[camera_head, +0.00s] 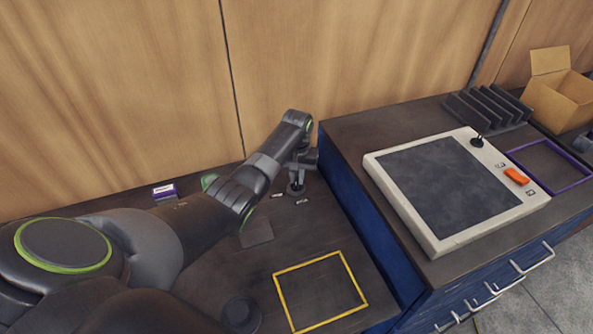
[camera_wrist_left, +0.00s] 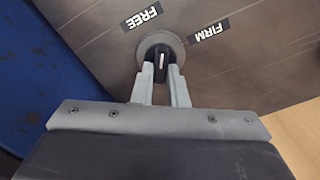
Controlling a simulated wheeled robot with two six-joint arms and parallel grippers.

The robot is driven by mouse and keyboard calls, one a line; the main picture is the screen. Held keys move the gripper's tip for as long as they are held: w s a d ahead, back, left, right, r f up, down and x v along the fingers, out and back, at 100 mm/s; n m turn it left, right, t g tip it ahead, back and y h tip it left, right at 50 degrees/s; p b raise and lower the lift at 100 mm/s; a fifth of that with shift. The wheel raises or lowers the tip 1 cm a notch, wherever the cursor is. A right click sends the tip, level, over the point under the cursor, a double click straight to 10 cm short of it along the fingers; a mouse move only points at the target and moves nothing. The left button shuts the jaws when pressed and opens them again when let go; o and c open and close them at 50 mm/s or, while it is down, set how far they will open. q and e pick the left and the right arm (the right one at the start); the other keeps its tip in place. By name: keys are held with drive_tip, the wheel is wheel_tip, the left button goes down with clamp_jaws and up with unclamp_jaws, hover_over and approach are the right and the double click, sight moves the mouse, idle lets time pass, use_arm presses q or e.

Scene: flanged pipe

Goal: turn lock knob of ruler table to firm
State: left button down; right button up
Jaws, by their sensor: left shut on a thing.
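The lock knob (camera_wrist_left: 162,60) is black with a white pointer line, on a round grey base in the dark tabletop. A FREE label (camera_wrist_left: 140,17) is at its upper left and a FIRM label (camera_wrist_left: 208,30) at its upper right. The pointer line runs almost straight up the left wrist view, between the two labels. My left gripper (camera_wrist_left: 160,80) is shut on the knob, one finger on each side. In the head view my left gripper (camera_head: 297,180) reaches down to the knob (camera_head: 296,189) near the table's back right. My right gripper is not in view.
A yellow square outline (camera_head: 320,291) marks the dark table (camera_head: 215,268). A small purple box (camera_head: 164,191) stands near the wall. On the higher blue cabinet at right are a white-framed panel (camera_head: 440,244), a black rack (camera_head: 490,107), a purple frame (camera_head: 548,165) and a cardboard box (camera_head: 555,100).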

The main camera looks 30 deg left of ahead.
use_arm(q)
drive_tip(key=m+p, duration=0.1)
drive_tip(key=m, duration=0.1)
drive_tip(key=m+p, duration=0.1)
drive_tip(key=m, duration=0.2)
drive_tip(key=shift+d+r+m, duration=0.15)
drive_tip(key=shift+m, duration=0.15)
drive_tip(key=m+p, duration=0.1)
drive_tip(key=m, duration=0.2)
drive_tip(key=shift+d, duration=0.1)
drive_tip(key=shift+m+p, duration=0.35)
drive_tip(key=shift+m, duration=1.05)
drive_tip(key=shift+d+m, duration=0.1)
drive_tip(key=shift+m, duration=0.2)
drive_tip(key=c, duration=1.4)
unclamp_jaws()
drive_tip(key=shift+c, duration=0.2)
